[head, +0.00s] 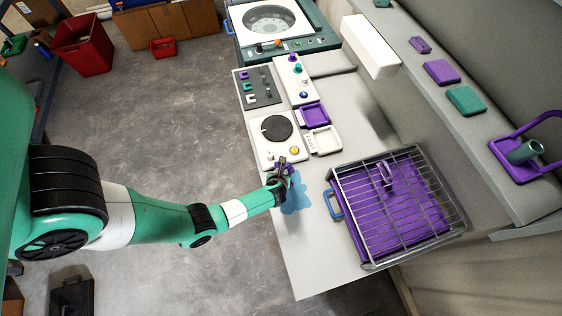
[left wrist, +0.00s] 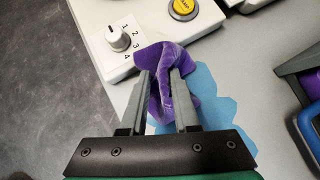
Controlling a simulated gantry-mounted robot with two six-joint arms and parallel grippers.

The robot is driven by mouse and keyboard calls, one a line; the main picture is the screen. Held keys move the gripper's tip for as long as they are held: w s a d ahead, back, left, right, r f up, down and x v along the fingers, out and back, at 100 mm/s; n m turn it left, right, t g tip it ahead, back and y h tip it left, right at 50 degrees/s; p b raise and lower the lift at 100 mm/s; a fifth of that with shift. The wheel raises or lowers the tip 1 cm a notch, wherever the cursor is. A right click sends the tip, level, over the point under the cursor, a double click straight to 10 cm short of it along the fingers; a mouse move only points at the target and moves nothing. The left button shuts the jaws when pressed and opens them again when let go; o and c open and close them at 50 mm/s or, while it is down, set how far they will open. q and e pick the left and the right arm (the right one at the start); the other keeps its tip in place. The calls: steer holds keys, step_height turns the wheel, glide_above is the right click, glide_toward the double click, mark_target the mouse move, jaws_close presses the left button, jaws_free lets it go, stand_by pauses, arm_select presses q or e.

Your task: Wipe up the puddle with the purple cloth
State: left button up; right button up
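The purple cloth (left wrist: 160,56) is bunched between the two fingers of my left gripper (left wrist: 163,88) in the left wrist view. In the head view my left gripper (head: 281,173) is at the left edge of the counter, and only a little of the cloth (head: 289,168) shows. The blue puddle (head: 297,197) lies flat on the counter just beside and below the gripper. In the left wrist view the puddle (left wrist: 222,108) spreads right of the cloth, partly hidden by it and the fingers. I cannot tell whether the cloth touches the counter. My right gripper is not in view.
A panel with a black round plate (head: 277,128) and a knob (left wrist: 118,39) stands just beyond the cloth. Purple (head: 314,115) and white (head: 323,140) trays sit behind. The counter's front (head: 320,270) is clear.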

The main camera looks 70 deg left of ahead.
arm_select(q)
steer(key=o, duration=1)
steer(key=shift+o, duration=0.2)
steer(key=shift+f, duration=0.1)
steer(key=shift+f+b, duration=1.2)
steer(key=shift+f, duration=0.05)
steer(key=shift+r, duration=0.1)
jaws_close()
